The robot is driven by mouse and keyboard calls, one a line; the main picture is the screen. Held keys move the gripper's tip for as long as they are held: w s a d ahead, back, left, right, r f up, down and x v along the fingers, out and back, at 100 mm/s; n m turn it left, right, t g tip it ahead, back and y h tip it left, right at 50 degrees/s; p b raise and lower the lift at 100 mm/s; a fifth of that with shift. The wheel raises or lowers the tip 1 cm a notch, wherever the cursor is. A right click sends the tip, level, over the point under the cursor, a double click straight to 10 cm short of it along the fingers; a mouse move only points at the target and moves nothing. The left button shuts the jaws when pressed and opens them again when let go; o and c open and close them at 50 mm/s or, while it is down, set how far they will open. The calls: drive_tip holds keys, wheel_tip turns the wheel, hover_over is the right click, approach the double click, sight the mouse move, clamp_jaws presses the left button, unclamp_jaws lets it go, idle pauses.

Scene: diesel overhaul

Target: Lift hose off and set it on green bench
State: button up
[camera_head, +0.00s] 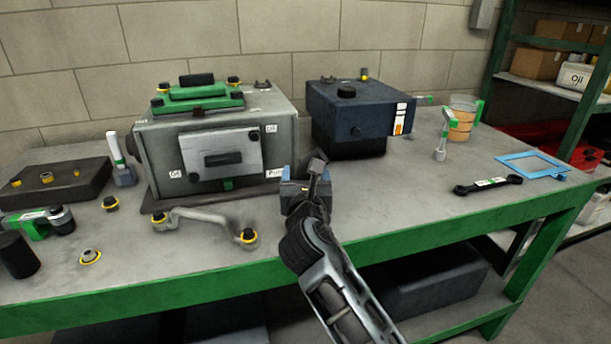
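A grey bent hose (205,217) with black-and-yellow end fittings lies on the grey top of the green-edged bench (400,215), in front of the grey engine block (225,140). It looks free of the block, with both ends near the bench top. My gripper (314,172) is over the bench, right of the hose and apart from it, in front of the dark tank. The fingers are seen from behind and partly hidden by the wrist, so their opening is unclear. No hose is seen in them.
A dark blue tank (360,112) stands behind my gripper. A black wrench (488,185), a blue frame gasket (533,165) and an amber jug (462,118) are at right. A black tray (60,182) and a green-and-black tool (38,222) are at left. The front right bench is clear.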

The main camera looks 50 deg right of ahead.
drive_tip(key=v, duration=0.8)
